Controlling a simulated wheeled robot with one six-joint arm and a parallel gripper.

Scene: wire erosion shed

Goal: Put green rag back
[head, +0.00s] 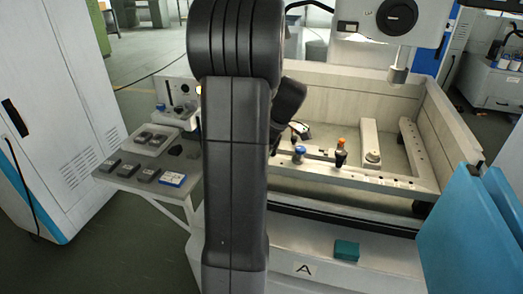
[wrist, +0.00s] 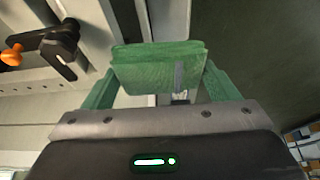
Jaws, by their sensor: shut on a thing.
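The green rag (wrist: 150,72) is a folded, layered green pad in the wrist view. It sits between the two green fingers of my gripper (wrist: 160,80), which is shut on it. A narrow grey strip shows against the rag's right part. In the head view my dark arm stands in front, and I cannot make out the gripper or the held rag there.
A clamp with an orange knob (wrist: 12,56) is at the wrist view's upper left. The pale machine tank (head: 345,82) has fixtures along its front rail. A teal block (head: 346,250) sits low on its front, near the "A" label (head: 304,269). A side table (head: 188,199) stands left.

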